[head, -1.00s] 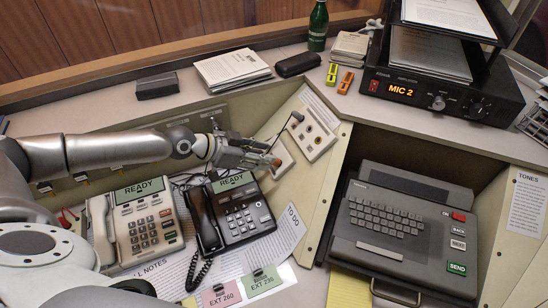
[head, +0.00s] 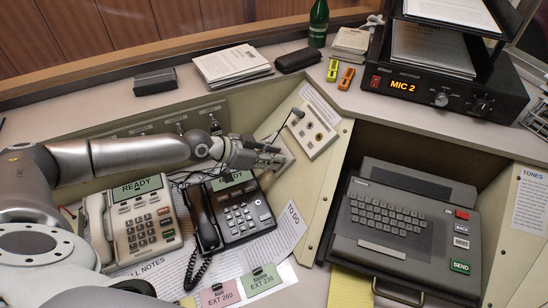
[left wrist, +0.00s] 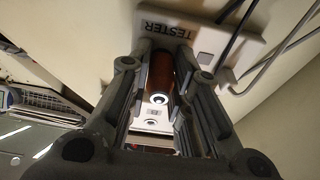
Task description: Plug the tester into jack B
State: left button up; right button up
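The tester (left wrist: 160,72) is a brown-orange cylinder lying between the two fingers of my left gripper (left wrist: 165,55) in the left wrist view. The fingers flank it closely, but whether they press on it cannot be made out. A pale plate lettered TESTER (left wrist: 185,32) is right beside it. In the head view my left gripper (head: 275,155) is at the sloping console panel and hides the tester. The jack panel (head: 314,128), with several round jacks, is just right of the gripper. Which jack is B is too small to read. My right gripper is not seen.
Dark cables run past the panel near the gripper. Two desk phones, beige (head: 140,222) and black (head: 238,208), stand below the arm. A grey keyboard terminal (head: 400,225) is at the right. An amplifier (head: 440,92) stands on the ledge above.

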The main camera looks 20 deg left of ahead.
pick_arm(q)
grip_shut()
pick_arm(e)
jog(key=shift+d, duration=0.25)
pick_arm(q)
jog(key=shift+a+r, duration=0.1)
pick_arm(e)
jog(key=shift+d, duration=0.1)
pick_arm(q)
jog(key=shift+s+a+r, duration=0.1)
jog(key=shift+s+r, duration=0.05)
jog(key=shift+r, duration=0.05)
jog(key=shift+s+a+r, duration=0.1)
jog(key=shift+r, duration=0.05)
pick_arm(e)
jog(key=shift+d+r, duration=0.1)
pick_arm(q)
jog(key=shift+s+a+r, duration=0.3)
jog(key=shift+s+r, duration=0.05)
jog(key=shift+r, duration=0.05)
jog(key=shift+r, duration=0.1)
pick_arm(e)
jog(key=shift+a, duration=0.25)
